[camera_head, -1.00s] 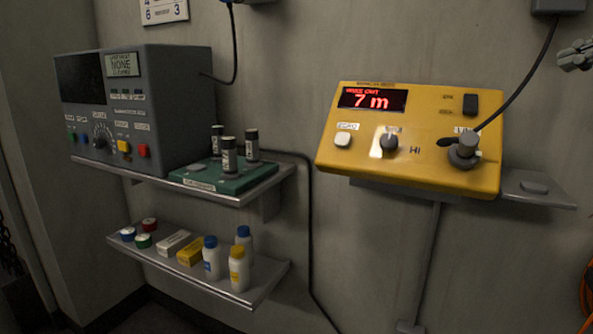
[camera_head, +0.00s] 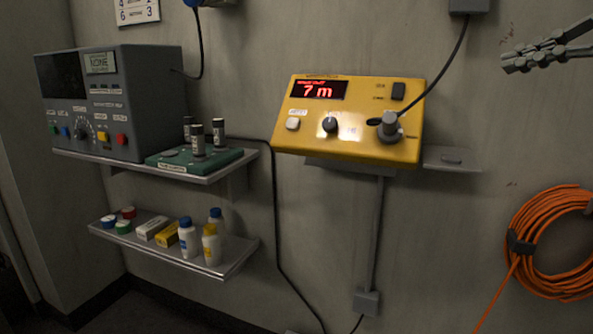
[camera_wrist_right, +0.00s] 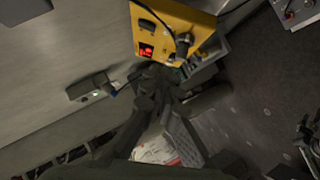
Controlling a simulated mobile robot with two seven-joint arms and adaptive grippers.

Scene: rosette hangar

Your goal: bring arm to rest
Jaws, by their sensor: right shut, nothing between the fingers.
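My right gripper (camera_head: 512,64) is at the upper right of the head view, its grey fingers closed together and pointing left. Nothing is held in it. It is apart from the yellow control box (camera_head: 350,145), to the right of it and a little higher in the picture. In the right wrist view, the dark gripper (camera_wrist_right: 152,82) shows in the middle, with the yellow box (camera_wrist_right: 168,18) beyond it at the top. My left gripper is not in view.
A grey instrument (camera_head: 145,95) and a green block with dark cylinders (camera_head: 165,160) stand on the upper left shelf. Bottles and small boxes stand on the lower shelf (camera_head: 220,271). An orange cable coil (camera_head: 520,215) hangs at right. A black cable (camera_head: 440,75) runs up from the yellow box.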

